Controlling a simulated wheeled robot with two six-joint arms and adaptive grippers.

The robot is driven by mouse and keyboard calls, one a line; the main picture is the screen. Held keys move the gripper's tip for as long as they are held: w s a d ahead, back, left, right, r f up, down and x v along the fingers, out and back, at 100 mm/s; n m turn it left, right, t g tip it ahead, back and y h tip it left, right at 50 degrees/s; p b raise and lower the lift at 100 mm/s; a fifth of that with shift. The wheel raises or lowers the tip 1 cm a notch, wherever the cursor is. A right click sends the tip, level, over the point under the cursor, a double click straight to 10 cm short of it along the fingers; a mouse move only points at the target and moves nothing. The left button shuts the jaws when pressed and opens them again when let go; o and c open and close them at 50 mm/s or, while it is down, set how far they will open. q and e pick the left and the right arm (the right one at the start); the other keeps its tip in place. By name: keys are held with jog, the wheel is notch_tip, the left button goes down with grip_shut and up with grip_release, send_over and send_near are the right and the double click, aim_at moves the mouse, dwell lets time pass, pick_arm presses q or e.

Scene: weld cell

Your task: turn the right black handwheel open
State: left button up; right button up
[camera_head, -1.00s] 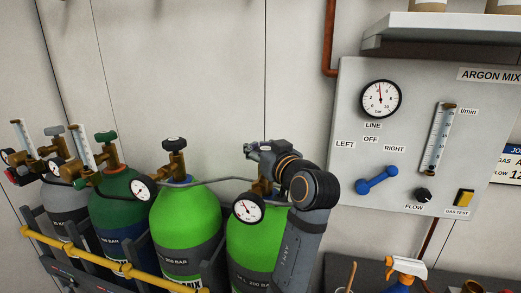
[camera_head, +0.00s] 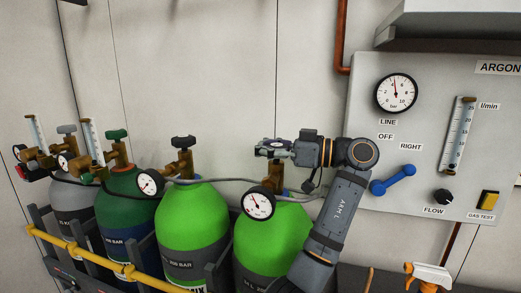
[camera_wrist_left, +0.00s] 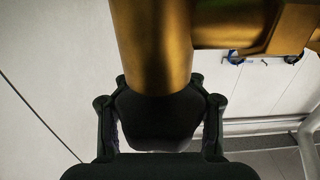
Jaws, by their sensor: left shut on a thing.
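The right black handwheel shows in the left wrist view (camera_wrist_left: 155,120), under the brass valve (camera_wrist_left: 150,45) and between the two fingers. It tops the right bright green cylinder (camera_head: 268,235). My left gripper (camera_head: 268,151) is shut on this handwheel, coming from the right side, and largely hides it in the head view. The fingers also show in the left wrist view (camera_wrist_left: 158,122). How far the wheel is turned cannot be told. The right cylinder's gauge (camera_head: 258,204) faces me. My right gripper is not in view.
The left black handwheel (camera_head: 183,142) stands free on the neighbouring bright green cylinder (camera_head: 187,222). A yellow rail (camera_head: 75,247) runs in front of the cylinders. The grey panel (camera_head: 420,180) with a blue lever (camera_head: 392,180) is close to my left arm's right side.

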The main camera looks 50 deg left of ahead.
pick_arm(q)
jog(key=shift+s+d+f+n+g+h, duration=0.1)
jog(key=shift+n+g+h, duration=0.25)
jog(key=shift+g, duration=0.15)
jog(key=shift+s+d+f+n+g+h, duration=0.1)
jog(key=shift+n+g+h, duration=0.25)
jog(key=shift+g, duration=0.15)
jog(key=o, duration=1.3)
jog(key=shift+w+d+r, duration=0.1)
jog(key=shift+w+d, duration=0.05)
